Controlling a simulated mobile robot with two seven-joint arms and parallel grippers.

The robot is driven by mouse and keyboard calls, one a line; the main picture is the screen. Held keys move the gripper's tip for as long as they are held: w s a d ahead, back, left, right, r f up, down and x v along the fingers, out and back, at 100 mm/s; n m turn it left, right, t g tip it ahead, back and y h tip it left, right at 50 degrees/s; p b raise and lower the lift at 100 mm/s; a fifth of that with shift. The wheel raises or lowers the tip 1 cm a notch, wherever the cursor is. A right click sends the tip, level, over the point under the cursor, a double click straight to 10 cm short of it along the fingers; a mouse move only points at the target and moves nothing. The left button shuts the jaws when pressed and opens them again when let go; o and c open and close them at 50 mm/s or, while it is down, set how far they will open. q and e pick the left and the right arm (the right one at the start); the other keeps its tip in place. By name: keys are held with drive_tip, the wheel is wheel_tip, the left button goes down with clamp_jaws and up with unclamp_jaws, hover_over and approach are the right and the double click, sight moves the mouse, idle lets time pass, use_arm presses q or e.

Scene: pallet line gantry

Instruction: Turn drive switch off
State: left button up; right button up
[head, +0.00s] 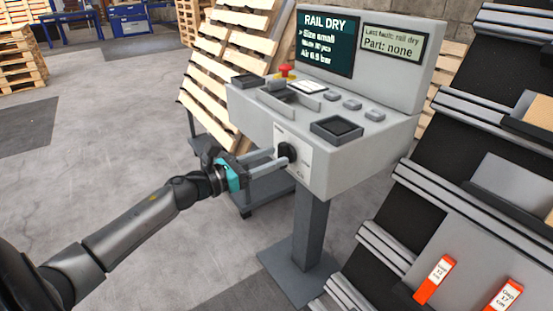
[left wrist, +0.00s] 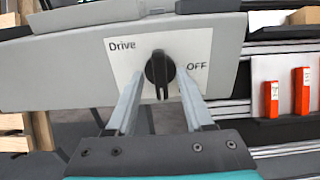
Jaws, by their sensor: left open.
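The drive switch is a black rotary knob (left wrist: 160,72) on a white plate marked "Drive" and "OFF" (left wrist: 125,62). It is on the front face of the grey console (head: 335,178). In the left wrist view its grip bar stands about upright, and "OFF" is to its right. In the head view the knob (head: 287,152) is at the tips of my left gripper (head: 272,162). The left gripper is open, with one finger on each side of the knob; I cannot tell whether they touch it. My right gripper is not in view.
The console top has a red emergency button (head: 285,71), several grey keys and black trays (head: 336,129). A screen (head: 326,42) reads "RAIL DRY". Wooden pallets (head: 215,75) lean behind. A sloped rack with orange tags (head: 434,280) stands at right. The floor at left is clear.

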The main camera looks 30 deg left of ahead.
use_arm(q)
drive_tip(key=shift+x, duration=0.9)
clamp_jaws()
